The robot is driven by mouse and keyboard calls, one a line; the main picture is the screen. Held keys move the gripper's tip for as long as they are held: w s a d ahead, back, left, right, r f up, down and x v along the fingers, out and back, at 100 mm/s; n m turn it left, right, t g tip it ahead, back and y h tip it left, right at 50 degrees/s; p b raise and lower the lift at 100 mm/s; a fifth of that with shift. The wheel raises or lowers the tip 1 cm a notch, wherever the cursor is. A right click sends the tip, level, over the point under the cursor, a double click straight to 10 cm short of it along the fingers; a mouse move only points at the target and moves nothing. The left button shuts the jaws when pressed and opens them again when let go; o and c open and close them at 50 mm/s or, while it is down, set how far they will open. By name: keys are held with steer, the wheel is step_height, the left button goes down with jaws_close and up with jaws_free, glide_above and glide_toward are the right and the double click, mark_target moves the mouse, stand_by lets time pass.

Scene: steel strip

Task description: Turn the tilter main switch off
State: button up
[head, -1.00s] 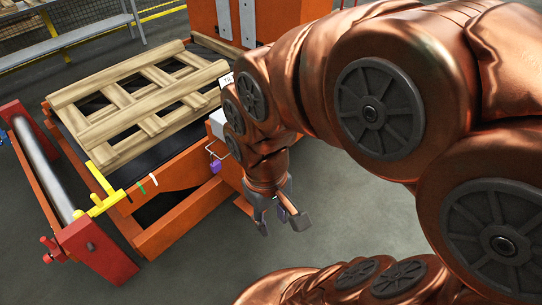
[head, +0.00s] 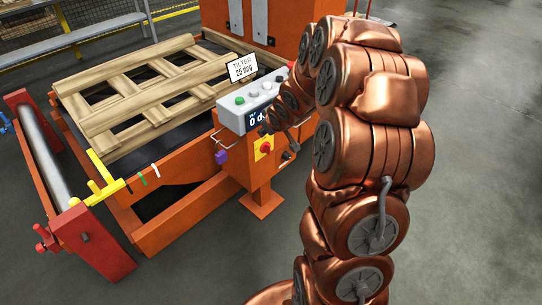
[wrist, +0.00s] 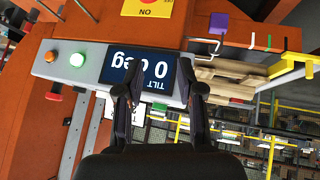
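The tilter main switch (head: 265,148) is a red knob on a yellow plate, on the front of the orange control post. In the wrist view only part of its yellow plate (wrist: 150,8) shows at the top edge, with "ON" upside down. The knob's exact setting is too small to read.
The grey control box (head: 236,119) carries several buttons and a sign (head: 242,67) reading "TILTER 25 deg". A purple padlock-like piece (head: 221,157) hangs left of the switch. A wooden pallet (head: 150,100) lies on the tilter. Floor at the right is clear.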

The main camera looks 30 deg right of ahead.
steer(key=w+d+f+t+y+b, duration=0.1)
steer(key=w+d+f+t+b, duration=0.2)
steer(key=f, duration=0.4)
steer(key=n+t+y+b, duration=0.1)
steer(key=t+y+b, duration=0.1)
glide_above(270, 146)
steer(key=s, duration=0.3)
step_height(270, 146, down, 6)
steer(key=f, duration=0.1)
steer(key=s+f+t+b, duration=0.1)
steer(key=f, duration=0.1)
steer(key=d+f+t+y+b, duration=0.1)
steer(key=shift+s+f, duration=0.15)
steer(key=shift+f, duration=0.1)
steer(key=s+d+f+t+y+b, duration=0.1)
steer(key=s+f+t+y+b, duration=0.1)
steer(key=s+f+t+b, duration=0.15)
steer(key=x, duration=0.7)
steer(key=shift+w+g, duration=0.3)
steer(key=shift+g, duration=0.05)
steer(key=shift+a+f, duration=0.1)
jaws_close()
